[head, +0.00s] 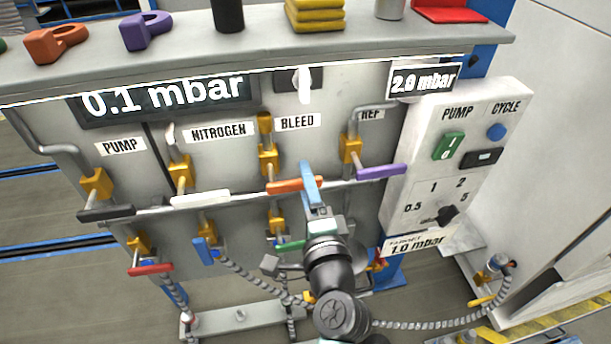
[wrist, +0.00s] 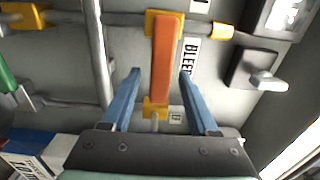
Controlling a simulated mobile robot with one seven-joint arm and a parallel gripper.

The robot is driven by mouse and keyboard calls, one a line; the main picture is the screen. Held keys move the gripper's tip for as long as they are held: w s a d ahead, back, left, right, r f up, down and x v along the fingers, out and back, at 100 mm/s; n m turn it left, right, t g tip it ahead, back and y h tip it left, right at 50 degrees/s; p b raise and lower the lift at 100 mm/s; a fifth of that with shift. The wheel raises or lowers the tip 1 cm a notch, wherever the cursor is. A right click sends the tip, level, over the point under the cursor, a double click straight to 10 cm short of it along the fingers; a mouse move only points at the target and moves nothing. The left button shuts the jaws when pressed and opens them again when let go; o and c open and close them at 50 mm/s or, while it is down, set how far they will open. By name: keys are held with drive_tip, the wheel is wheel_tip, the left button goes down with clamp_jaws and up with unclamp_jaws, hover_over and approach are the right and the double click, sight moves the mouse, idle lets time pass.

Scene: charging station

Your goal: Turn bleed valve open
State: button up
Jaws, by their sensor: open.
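The orange bleed valve handle (head: 290,186) lies level across the front of the panel, below the BLEED label (head: 297,122), crosswise to its pipe. Its yellow valve body (head: 268,160) is just behind it. My gripper (head: 309,168) is open at the right part of the handle. In the wrist view, the orange handle (wrist: 164,62) stands between the two blue fingers of my gripper (wrist: 160,72), with a gap on each side. The far finger is largely hidden in the head view.
A white nitrogen handle (head: 196,199) is to the left and a purple handle (head: 381,171) close to the right. A green handle (head: 289,244) is below, partly hidden by my arm. The display (head: 165,98) reads 0.1 mbar. A control box (head: 462,165) juts out at right.

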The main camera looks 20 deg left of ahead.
drive_tip(key=shift+w+a, duration=0.2)
drive_tip(key=shift+w, duration=0.1)
drive_tip(key=shift+c, duration=0.3)
clamp_jaws()
idle(1.0)
